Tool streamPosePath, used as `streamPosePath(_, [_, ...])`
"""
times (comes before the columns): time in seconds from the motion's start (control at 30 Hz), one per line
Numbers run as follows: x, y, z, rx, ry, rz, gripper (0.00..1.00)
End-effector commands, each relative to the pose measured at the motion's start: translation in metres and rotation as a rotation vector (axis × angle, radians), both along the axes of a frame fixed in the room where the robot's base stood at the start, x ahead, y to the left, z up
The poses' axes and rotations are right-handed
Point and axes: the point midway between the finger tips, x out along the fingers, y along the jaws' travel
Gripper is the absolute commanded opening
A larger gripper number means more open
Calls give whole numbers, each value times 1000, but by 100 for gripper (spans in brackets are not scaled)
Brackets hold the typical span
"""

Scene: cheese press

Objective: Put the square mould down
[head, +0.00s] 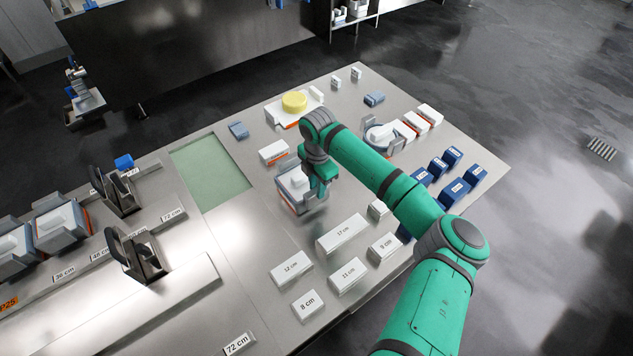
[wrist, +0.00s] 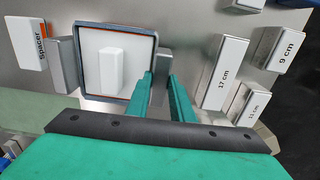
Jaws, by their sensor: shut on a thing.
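The square mould (head: 285,197) is a grey square frame with an orange line near its rim and a white lid with a raised white block inside. In the wrist view the mould (wrist: 82,92) shows from above, left of the fingers, with a grey lug on each side. My gripper (wrist: 163,82) is shut on the mould's right-hand lug, which shows between the green fingers. In the head view my gripper (head: 318,196) is at the mould's right side. A dark blurred shadow lies below it on the steel table; I cannot tell how large any gap is.
White labelled blocks (head: 342,232) stand in front of the mould. A spacer block (head: 273,152) and a yellow cheese (head: 294,101) on a white board are behind it. A green mat (head: 208,172) is left. Blue blocks (head: 454,190) stand right. Bare steel lies left of the mould.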

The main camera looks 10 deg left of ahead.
Motion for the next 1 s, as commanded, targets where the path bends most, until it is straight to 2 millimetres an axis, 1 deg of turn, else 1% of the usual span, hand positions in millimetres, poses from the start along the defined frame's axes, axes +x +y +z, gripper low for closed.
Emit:
streamPosePath(0.4, [1,1,-4,4,-4,0,0])
streamPosePath(0.43, [0,0,-5,2,-1,0,26])
streamPosePath(0.5, [0,0,-5,2,-1,0,39])
streamPosePath(0.83, [0,0,-3,1,-2,0,39])
streamPosePath(0.93, [1,0,4,1,-2,0,39])
streamPosePath(1.0, [1,0,13,1,-3,0,39])
